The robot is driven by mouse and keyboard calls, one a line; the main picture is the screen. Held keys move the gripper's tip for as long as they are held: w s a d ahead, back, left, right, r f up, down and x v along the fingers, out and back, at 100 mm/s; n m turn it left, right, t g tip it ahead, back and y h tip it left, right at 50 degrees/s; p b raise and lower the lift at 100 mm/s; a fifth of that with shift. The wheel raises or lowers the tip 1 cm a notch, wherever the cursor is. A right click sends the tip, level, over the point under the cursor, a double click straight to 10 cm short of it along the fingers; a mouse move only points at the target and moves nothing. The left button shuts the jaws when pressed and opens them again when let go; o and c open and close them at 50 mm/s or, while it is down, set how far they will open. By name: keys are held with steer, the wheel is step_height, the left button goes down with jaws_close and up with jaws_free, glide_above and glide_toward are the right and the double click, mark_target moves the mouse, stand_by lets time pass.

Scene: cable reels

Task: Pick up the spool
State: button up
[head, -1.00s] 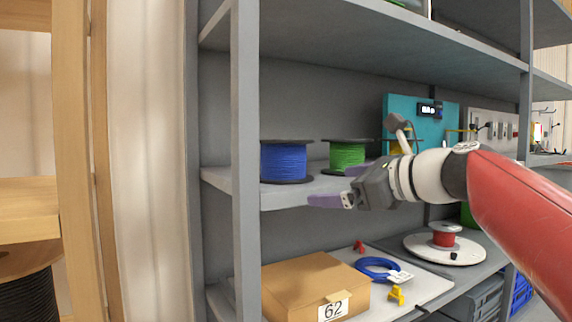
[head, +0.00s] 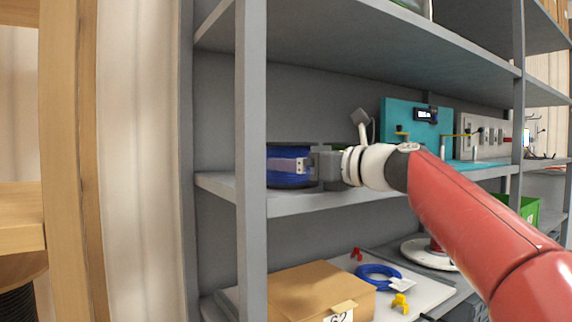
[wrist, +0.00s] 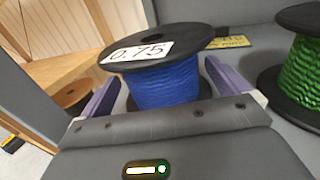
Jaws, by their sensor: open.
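A spool of blue cable (wrist: 168,85) with black flanges stands upright on the middle shelf. Its top flange carries a white label reading 0.75 in the wrist view. In the head view the blue spool (head: 288,178) is partly hidden behind my gripper (head: 290,165). In the wrist view my gripper (wrist: 160,90) is open, with a purple finger on each side of the blue spool. I cannot tell whether either finger touches it.
The shelf's grey upright (head: 252,180) stands close left of the blue spool, and another shelf (head: 380,35) lies above. A cardboard box (head: 315,292) and a blue cable coil (head: 378,277) lie on the shelf below. A teal panel (head: 400,120) stands further right.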

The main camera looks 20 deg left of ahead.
steer(key=shift+x, duration=0.85)
steer(key=shift+c, duration=0.4)
steer(key=shift+r, duration=0.1)
steer(key=c, duration=1.3)
steer(key=shift+r, duration=0.1)
step_height(320, 180, up, 18)
steer(key=p, duration=1.3)
